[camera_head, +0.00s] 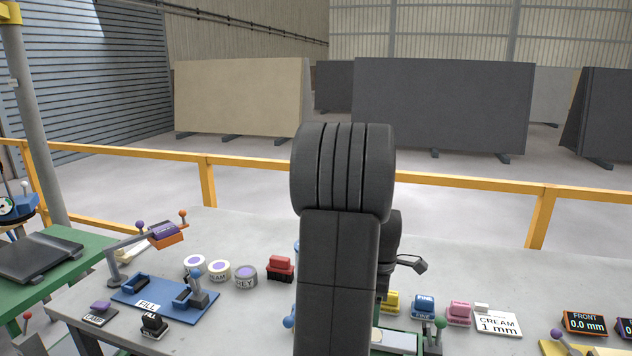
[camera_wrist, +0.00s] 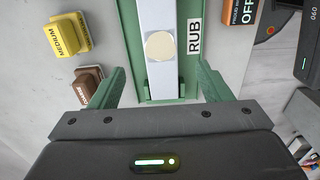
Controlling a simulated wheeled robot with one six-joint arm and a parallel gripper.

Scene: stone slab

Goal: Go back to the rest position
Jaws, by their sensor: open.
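My gripper (camera_wrist: 158,82) is open in the wrist view, with its two green fingers apart and nothing held between them. It is over the green RUB station (camera_wrist: 128,28), which holds a pale strip (camera_wrist: 155,80) with a round cream spot (camera_wrist: 160,45) on it. The gap to the strip is hard to judge. In the head view my dark arm stands upright in the middle and hides part of the bench; the fingers cannot be made out there. Part of the RUB station (camera_head: 395,340) shows low beside the arm.
A yellow MEDIUM block (camera_wrist: 68,36) and a brown block (camera_wrist: 88,85) sit left of the station. The blue FILL station (camera_head: 205,305), lamp (camera_head: 165,234) and tins (camera_head: 219,270) are left.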

